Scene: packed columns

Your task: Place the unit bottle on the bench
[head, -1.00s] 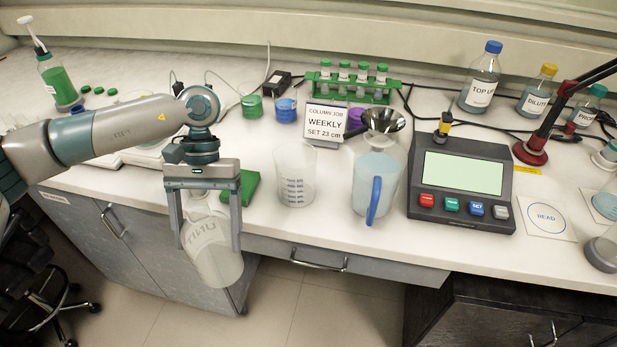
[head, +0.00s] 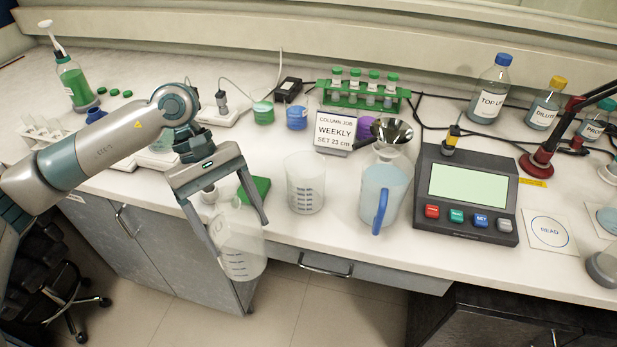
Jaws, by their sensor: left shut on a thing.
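The unit bottle (head: 240,246) is a translucent, whitish bottle with dark graduation marks on the side facing me. My left gripper (head: 234,228) is shut on it, with one finger on each side. The bottle is held tilted at the front edge of the bench (head: 330,229), and its lower part overlaps the cabinet front in the picture. I cannot tell whether it touches the bench edge. My right gripper is not in view.
An empty beaker (head: 305,186) and a blue-handled jug (head: 383,195) with a metal funnel stand right of the bottle. A green block (head: 255,188) lies behind it. A control box (head: 466,190) stands further right. Bare bench shows between the beaker and the front edge.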

